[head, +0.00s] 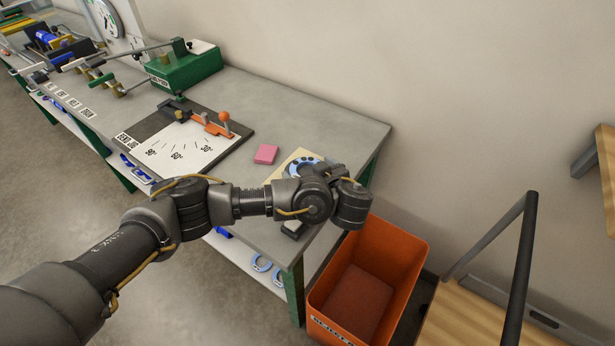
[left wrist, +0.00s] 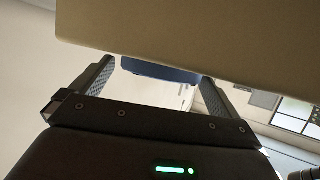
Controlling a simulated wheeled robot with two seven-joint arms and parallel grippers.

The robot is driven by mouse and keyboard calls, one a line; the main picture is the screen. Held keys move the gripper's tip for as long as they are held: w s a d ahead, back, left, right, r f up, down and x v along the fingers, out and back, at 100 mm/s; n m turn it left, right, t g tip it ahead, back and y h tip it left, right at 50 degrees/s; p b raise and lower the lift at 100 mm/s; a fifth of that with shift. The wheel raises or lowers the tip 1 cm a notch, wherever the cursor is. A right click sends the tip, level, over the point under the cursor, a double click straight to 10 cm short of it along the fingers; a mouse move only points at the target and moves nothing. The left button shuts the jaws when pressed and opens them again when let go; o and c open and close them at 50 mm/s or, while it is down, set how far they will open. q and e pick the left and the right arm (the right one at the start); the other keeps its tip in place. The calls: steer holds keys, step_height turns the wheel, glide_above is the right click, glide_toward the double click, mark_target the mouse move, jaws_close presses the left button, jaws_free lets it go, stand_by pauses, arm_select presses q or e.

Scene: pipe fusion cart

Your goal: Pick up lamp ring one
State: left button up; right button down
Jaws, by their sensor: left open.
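A blue ring with dark spots (head: 302,167) lies on a pale tan board (head: 278,174) near the right end of the bench, partly hidden behind my left wrist. I cannot read a label that marks it as lamp ring one. My left arm reaches over this corner, and its wrist covers most of the gripper in the head view. In the left wrist view my left gripper (left wrist: 157,70) is open. A dark blue curved edge (left wrist: 160,71) shows between its fingers, against a tan surface (left wrist: 200,30). Contact with the fingers cannot be told. My right gripper is not in view.
A pink block (head: 266,154) lies left of the board. An angle-marked plate (head: 185,150) with an orange-handled clamp and a green machine (head: 185,68) stand farther left. Blue rings (head: 262,263) lie on the lower shelf. An orange bin (head: 405,245) stands right of the bench.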

arm_select(q)
steer(key=shift+w+a, duration=0.2)
steer(key=shift+w, duration=0.1)
steer(key=c, duration=1)
steer(key=shift+o, duration=0.2)
